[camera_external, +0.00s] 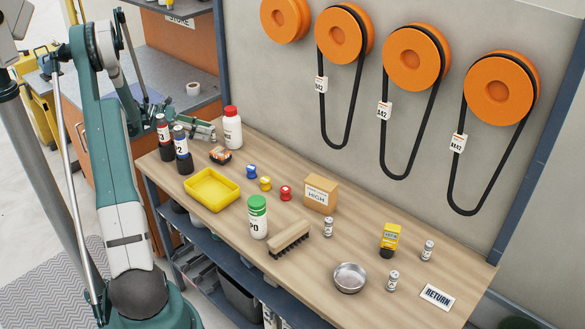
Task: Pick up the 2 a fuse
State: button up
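Three small white cylinders with silver ends and dark print look like fuses. One fuse-like cylinder (328,227) stands in front of the cardboard box, a second cylinder (428,250) stands at the right, and a third cylinder (393,281) stands right of the metal dish. Their print is too small to read, so I cannot tell which is the 2 A fuse. My gripper (205,131) appears to be at the far left end of the bench, partly hidden behind the dark bottles and well away from all three cylinders. Its fingers are too small to judge.
The wooden bench (355,306) holds a yellow tray (212,189), green-capped bottle (258,217), brush (289,239), box marked HIGH (320,193), metal dish (349,278), yellow device (389,240) and RETURN card (437,297). Small blue, yellow and red pieces lie mid-bench. Belts hang from orange pulleys behind.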

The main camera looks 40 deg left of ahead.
aim_at(203, 131)
jog(key=shift+b+x, duration=0.35)
jog(key=shift+x, duration=1.65)
jog(key=c, duration=1)
